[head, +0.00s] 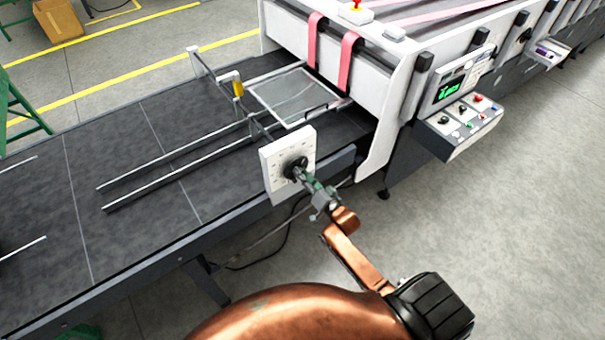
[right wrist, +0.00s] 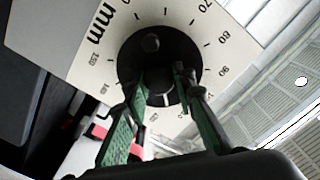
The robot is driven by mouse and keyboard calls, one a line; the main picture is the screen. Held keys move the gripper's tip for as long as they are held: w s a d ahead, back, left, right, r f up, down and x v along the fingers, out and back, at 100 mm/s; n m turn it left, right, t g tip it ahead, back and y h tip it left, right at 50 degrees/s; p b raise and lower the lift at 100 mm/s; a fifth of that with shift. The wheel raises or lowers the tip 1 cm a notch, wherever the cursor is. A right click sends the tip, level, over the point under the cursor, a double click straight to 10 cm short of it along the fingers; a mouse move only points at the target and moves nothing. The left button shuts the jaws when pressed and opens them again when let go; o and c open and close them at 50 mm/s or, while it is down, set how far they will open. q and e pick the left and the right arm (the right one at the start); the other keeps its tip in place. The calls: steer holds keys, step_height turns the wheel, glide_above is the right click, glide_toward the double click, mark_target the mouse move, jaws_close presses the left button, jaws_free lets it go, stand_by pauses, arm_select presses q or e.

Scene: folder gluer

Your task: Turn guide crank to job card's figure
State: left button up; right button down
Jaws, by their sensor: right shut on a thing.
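The guide crank (head: 296,167) is a black round hub on a white, square dial plate (head: 275,181) at the table's near edge. In the right wrist view the crank (right wrist: 152,43) sits before the plate (right wrist: 85,65), which is marked "mm" with numbers around the hub. A white mark on the hub points toward the lower part of the scale, where the fingers hide some figures. My right gripper (head: 307,178) is shut on the crank, its green-padded fingers on either side of the grip (right wrist: 160,84). My left gripper is out of view. I cannot make out a job card.
Metal guide rails (head: 170,163) and a clear plate (head: 295,95) lie over the dark table (head: 130,145). The white machine (head: 385,75) with pink belts stands behind, its control panel (head: 462,118) at right. Grey floor (head: 520,230) is open at right.

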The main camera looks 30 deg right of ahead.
steer(key=shift+a+f+n+b, duration=0.1)
steer(key=shift+n+b, duration=0.15)
steer(key=shift+n, duration=3.25)
steer(key=shift+a+f+n+b, duration=0.1)
steer(key=shift+n+b, duration=0.15)
steer(key=shift+n, duration=3.25)
steer(key=shift+d, duration=0.1)
steer(key=c, duration=1.6)
jaws_free()
steer(key=shift+r, duration=0.15)
steer(key=shift+s, duration=0.1)
